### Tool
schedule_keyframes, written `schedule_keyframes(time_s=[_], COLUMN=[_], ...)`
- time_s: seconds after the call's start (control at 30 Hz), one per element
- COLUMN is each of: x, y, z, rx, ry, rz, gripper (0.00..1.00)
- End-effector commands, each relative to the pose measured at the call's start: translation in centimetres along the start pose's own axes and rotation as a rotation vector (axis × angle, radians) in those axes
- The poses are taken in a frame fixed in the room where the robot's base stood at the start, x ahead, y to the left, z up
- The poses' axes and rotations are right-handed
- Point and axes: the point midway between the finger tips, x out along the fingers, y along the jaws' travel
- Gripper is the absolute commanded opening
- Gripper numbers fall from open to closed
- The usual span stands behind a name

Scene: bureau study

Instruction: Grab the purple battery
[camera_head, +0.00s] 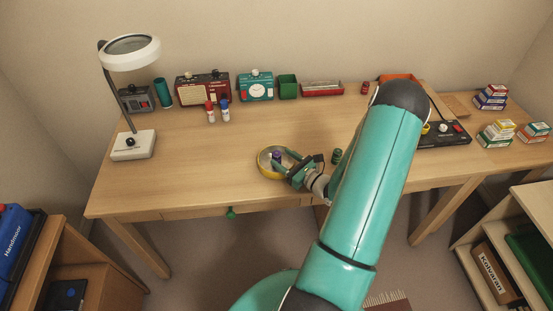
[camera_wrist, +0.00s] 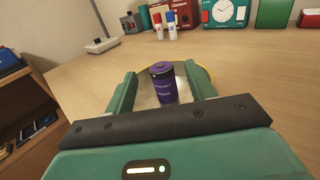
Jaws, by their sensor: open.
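My gripper (camera_wrist: 160,88) is open, with one green finger on each side of the battery. I see gaps between the battery and both fingers. The gripper (camera_head: 292,163) reaches the dish from the right in the head view. The dish is partly hidden by the fingers.
A magnifier lamp (camera_head: 133,145) stands at the left. Red and blue capped bottles (camera_head: 217,113) stand behind the dish, with radios (camera_head: 202,89) and a teal clock device (camera_head: 255,86) along the wall. A dark green cylinder (camera_head: 337,156) stands right of my gripper. The desk's left middle is clear.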

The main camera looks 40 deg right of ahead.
Motion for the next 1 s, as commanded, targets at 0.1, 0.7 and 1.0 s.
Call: schedule_keyframes(time_s=[0.1,0.7,1.0], x=[1.51,1.65,1.70], y=[-0.06,-0.11,-0.25], z=[0.02,0.06,0.54], rx=[-0.001,-0.002,-0.003], ry=[-0.001,-0.001,-0.002], rz=[0.001,0.000,0.001], gripper=[0.55,0.03,0.03])
